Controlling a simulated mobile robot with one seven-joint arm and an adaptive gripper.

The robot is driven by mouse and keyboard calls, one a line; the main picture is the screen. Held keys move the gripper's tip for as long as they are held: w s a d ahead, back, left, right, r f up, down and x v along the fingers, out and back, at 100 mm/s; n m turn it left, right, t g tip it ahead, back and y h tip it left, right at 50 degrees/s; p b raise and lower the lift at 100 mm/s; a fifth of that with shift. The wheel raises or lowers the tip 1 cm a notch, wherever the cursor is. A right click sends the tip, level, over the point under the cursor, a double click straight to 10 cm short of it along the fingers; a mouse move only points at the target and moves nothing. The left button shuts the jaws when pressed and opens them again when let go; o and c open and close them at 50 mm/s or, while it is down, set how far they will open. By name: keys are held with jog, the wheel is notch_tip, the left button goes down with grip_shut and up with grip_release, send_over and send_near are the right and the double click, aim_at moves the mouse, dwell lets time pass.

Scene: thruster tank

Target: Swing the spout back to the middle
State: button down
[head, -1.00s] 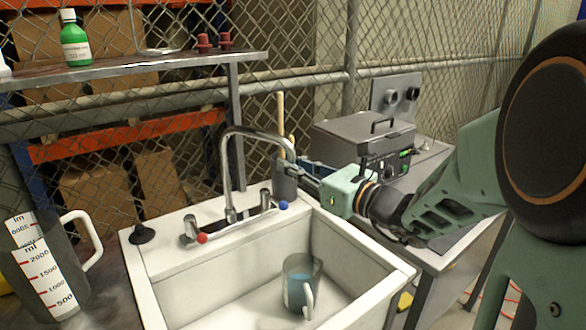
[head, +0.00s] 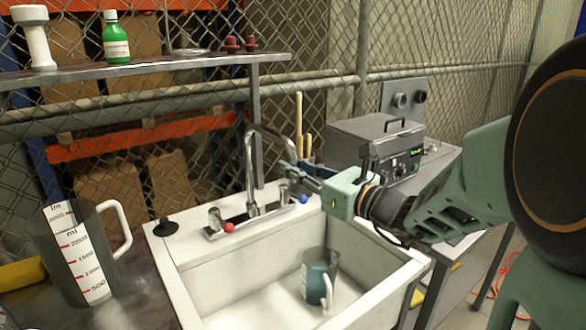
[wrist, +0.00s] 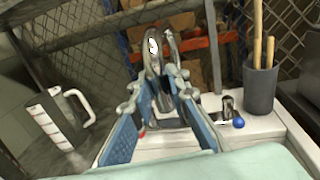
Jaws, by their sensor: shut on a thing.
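The chrome spout (head: 250,165) rises from the tap base at the back of the white sink (head: 182,268) and arches over to the right. Its outer end is turned toward the blue-knob side. My gripper (head: 297,167) comes in from the right and is shut on the spout near its outer end. In the wrist view the spout (wrist: 154,50) shows between the two blue-padded fingers of my gripper (wrist: 158,82). The fingers partly hide the spout's end and the tap base.
A blue knob (head: 303,199) and a red knob (head: 229,227) flank the spout. A cup with blue liquid (head: 318,278) stands in the sink. A measuring jug (head: 75,255) is at left. A holder with wooden sticks (wrist: 260,85) stands behind right. A grey machine (head: 375,145) sits at right.

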jog(key=shift+f, duration=0.1)
jog(key=c, duration=1.8)
grip_release()
jog(key=shift+c, duration=0.2)
jog(key=shift+s, duration=0.1)
jog(key=v, duration=1.2)
